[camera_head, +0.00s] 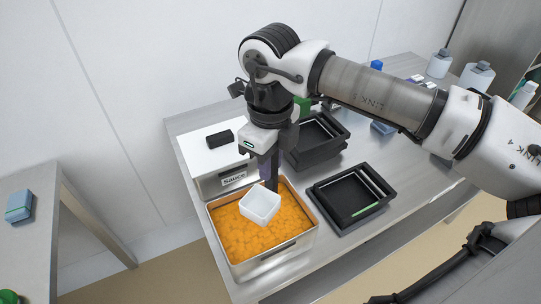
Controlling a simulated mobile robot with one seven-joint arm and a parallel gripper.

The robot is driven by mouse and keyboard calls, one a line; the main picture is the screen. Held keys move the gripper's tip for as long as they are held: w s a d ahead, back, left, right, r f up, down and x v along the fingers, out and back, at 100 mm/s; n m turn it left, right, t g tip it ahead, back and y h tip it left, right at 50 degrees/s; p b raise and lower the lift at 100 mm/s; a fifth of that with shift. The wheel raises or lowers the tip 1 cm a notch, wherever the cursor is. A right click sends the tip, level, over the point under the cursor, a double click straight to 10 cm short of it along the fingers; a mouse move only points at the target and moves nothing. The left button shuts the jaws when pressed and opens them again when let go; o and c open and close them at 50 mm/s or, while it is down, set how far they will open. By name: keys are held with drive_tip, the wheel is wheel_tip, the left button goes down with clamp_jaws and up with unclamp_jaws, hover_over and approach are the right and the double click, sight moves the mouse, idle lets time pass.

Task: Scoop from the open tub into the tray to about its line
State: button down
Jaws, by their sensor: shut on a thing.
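The open tub (297,251) is a metal bin filled with orange pieces (237,240) at the front of the bench. My gripper (271,186) points down over the tub and is shut on a dark upright handle. A white square scoop (260,205) is at the lower end, over the orange pieces. I cannot tell whether it touches them, and its inside looks empty. The black tray (340,208) right of the tub is empty, with a green strip (366,210) on its near inner side.
A lidded bin labelled Sauce (232,181) stands behind the tub, with a black block (220,139) on it. Stacked black trays (316,152) sit behind my gripper. Bottles (477,76) stand at the far right. A side table (48,205) is at left.

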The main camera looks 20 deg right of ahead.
sight(270, 191)
drive_tip(key=shift+f+b, duration=3.9)
drive_tip(key=shift+f, duration=0.6)
drive_tip(key=shift+r, duration=0.1)
drive_tip(key=shift+r+p, duration=3.15)
drive_tip(key=shift+r, duration=2)
drive_tip(key=shift+w+d, duration=0.1)
